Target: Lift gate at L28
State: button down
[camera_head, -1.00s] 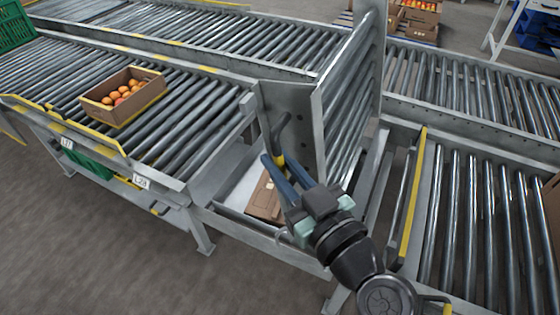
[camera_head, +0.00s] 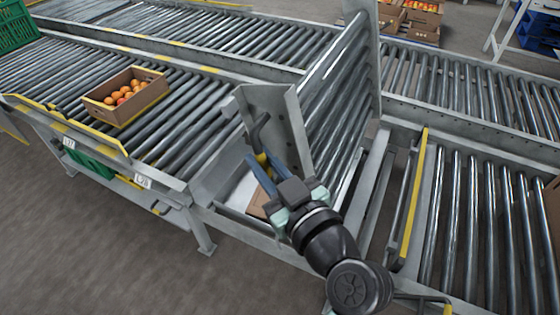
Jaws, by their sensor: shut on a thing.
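The lift gate (camera_head: 335,95) is a hinged roller section standing steeply raised in the gap of the near conveyor line, leaning left. Its grey end plate (camera_head: 283,112) faces left. A dark handle with a yellow part (camera_head: 262,150) is at this plate. My gripper (camera_head: 258,168) is shut on the handle from the near side; the fingers hide part of it. The L28 label (camera_head: 142,181) is on the frame of the left conveyor (camera_head: 185,135), beside the gap.
An open carton of orange tomatoes (camera_head: 126,97) sits on the left conveyor. A brown carton (camera_head: 257,205) lies low in the gap beneath the gate. A yellow-edged rail (camera_head: 414,195) and more rollers (camera_head: 470,220) are to the right. The near floor is clear.

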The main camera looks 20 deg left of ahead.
jog(key=a, duration=0.1)
jog(key=a+f, duration=0.1)
jog(key=shift+a+f+n+g+h, duration=0.2)
jog(key=shift+a+n+g+h, duration=0.1)
jog(key=shift+a+g, duration=0.1)
jog(key=c, duration=0.8)
grip_release()
jog(key=shift+c, duration=0.2)
jog(key=shift+d, duration=0.1)
jog(key=shift+d+r, duration=0.1)
jog(key=v, duration=1.2)
jog(key=shift+s+d, duration=0.25)
jog(key=shift+s, duration=0.1)
